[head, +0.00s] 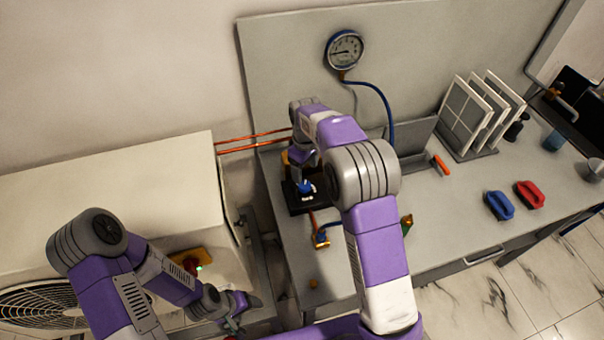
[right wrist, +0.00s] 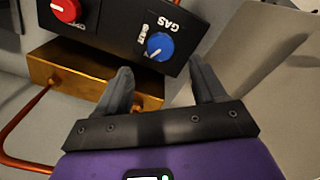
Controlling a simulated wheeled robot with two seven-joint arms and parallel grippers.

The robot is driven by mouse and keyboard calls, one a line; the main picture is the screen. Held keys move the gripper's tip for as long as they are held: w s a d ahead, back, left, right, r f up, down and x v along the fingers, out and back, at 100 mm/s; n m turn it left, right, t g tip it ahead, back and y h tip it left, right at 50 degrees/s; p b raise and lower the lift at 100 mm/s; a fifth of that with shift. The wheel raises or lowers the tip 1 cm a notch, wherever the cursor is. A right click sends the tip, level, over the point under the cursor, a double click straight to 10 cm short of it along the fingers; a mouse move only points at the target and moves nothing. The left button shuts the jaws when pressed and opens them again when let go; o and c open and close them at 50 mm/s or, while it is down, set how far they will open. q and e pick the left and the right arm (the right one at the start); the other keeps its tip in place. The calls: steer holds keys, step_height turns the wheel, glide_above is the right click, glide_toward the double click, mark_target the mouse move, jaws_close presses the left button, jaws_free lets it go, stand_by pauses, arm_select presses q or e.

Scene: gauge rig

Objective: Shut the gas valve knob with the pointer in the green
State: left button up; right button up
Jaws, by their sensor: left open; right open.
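The blue gas knob (right wrist: 159,46) sits on a black panel (right wrist: 115,28) marked GAS, with a white line on its face. In the head view the blue knob (head: 305,187) shows below my right wrist. My right gripper (right wrist: 163,86) is open; its fingertips straddle the space just short of the knob, and they do not hold it. The round gauge (head: 344,50) hangs on the back board; its needle seems to point left, but the coloured zones are too small to read. My left gripper (head: 236,312) is open and empty at the lower left, away from the panel.
A red knob (right wrist: 66,9) sits beside the blue one. A brass block (right wrist: 85,72) with copper pipe lies close to my right fingers. Blue (head: 499,205) and red (head: 530,194) handled items and a rack of panels (head: 470,122) stand on the right bench.

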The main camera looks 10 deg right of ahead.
mark_target(305, 184)
step_height(305, 184, down, 7)
steer(key=shift+s+f+b, duration=0.1)
steer(key=shift+b, duration=0.35)
steer(key=c, duration=1.1)
